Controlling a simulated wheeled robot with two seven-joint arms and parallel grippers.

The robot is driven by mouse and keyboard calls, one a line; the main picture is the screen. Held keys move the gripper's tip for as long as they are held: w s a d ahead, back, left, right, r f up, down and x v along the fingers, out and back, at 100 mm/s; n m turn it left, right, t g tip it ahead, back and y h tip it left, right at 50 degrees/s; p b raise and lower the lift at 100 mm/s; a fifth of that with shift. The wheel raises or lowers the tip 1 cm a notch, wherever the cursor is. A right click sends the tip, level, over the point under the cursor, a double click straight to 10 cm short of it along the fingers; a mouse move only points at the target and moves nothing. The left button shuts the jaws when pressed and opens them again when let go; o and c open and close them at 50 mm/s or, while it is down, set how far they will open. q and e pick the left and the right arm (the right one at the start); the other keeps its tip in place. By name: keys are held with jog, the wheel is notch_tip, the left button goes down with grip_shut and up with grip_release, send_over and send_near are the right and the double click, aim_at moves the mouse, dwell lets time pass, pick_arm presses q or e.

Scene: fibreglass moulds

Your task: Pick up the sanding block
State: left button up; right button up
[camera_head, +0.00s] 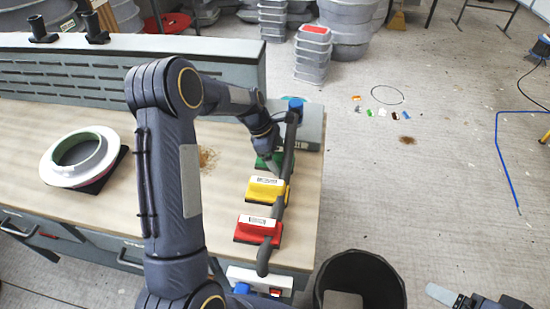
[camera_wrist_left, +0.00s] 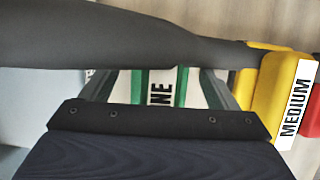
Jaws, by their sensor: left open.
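Three sanding blocks lie in a row near the bench's right edge: a green one (camera_head: 262,163), a yellow one (camera_head: 266,189) and a red one (camera_head: 256,229). My left gripper (camera_head: 272,155) is open at the green block and partly covers it. In the left wrist view the green block (camera_wrist_left: 181,88), its white label showing "NE", lies between the two open fingers. A dark hose crosses in front there. The yellow block (camera_wrist_left: 262,85), marked "MEDIUM", is to the right. At the head view's lower right corner, part of my right gripper (camera_head: 446,295) shows.
The grey hose (camera_head: 283,185) runs beside the blocks along the right side of the wooden bench (camera_head: 120,210). A white ring-shaped mould (camera_head: 80,157) sits at the left. A black bin (camera_head: 360,270) stands on the floor at front right.

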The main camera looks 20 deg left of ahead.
pick_arm(q)
jog(key=c, duration=1.1)
jog(key=shift+r, duration=0.1)
